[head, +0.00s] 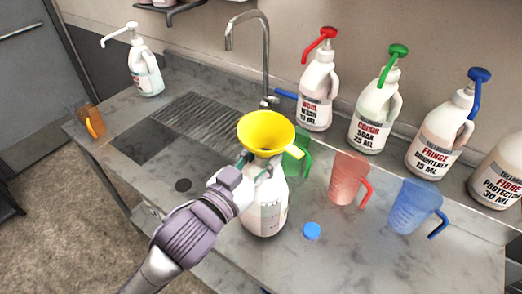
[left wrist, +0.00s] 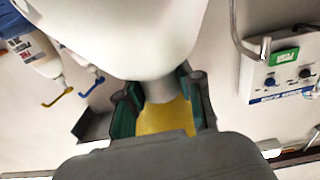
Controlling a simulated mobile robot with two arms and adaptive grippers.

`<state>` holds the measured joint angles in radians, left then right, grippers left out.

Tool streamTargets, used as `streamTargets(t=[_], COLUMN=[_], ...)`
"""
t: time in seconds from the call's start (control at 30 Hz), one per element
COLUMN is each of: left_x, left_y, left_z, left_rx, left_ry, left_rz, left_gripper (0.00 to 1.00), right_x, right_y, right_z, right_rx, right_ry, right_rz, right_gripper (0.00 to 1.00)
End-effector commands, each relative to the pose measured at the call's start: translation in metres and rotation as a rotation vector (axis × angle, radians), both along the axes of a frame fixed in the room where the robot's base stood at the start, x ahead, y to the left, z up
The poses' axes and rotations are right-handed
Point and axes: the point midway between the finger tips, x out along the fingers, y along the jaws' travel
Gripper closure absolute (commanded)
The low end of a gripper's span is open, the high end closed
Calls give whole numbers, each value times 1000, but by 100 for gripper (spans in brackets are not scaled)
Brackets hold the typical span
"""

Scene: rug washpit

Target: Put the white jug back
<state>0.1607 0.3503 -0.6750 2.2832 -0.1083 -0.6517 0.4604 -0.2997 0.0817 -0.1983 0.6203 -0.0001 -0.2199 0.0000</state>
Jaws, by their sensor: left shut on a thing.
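The white jug (head: 266,212) is upright over the front of the counter, with a yellow funnel (head: 266,130) in its mouth. My left gripper (head: 250,165) is shut on the jug's neck, just under the funnel. In the left wrist view the neck of the jug (left wrist: 120,35) is between the green-padded fingers (left wrist: 162,100), with the yellow funnel (left wrist: 165,117) beyond it. I cannot tell whether the jug's base touches the counter. A blue cap (head: 312,230) lies on the counter to the right of the jug. My right gripper is not in view.
Green (head: 297,155), red (head: 348,178) and blue (head: 412,207) measuring jugs stand right of the white jug. Several pump bottles (head: 318,92) line the wall. A sink drainer (head: 185,125), an amber jug (head: 90,120) and a white pump bottle (head: 146,72) are at left.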

Motion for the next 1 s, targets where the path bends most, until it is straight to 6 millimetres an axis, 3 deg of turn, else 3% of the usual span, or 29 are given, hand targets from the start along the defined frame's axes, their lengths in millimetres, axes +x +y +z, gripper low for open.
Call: streamTargets(t=[0.2, 0.6, 0.63, 0.7, 0.77, 1.0], left_x=[-1, -1, -1, -1, -1, -1], left_y=[0, 0, 0, 0, 0, 0], left_z=[-18, -22, -26, -26, -26, -26], left_rx=[-4, -6, -1, -1, -1, 0], left_ry=[-8, -11, -1, -1, -1, 0], left_rz=[-1, -2, -1, -1, 0, 0], left_gripper=[100, 100, 60, 49, 39, 39], right_x=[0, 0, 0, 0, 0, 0], right_y=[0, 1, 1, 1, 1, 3], right_z=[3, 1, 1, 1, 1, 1], right_rx=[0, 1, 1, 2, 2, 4], right_ry=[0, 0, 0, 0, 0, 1], right_rz=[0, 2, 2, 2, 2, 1], right_gripper=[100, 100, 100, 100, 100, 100])
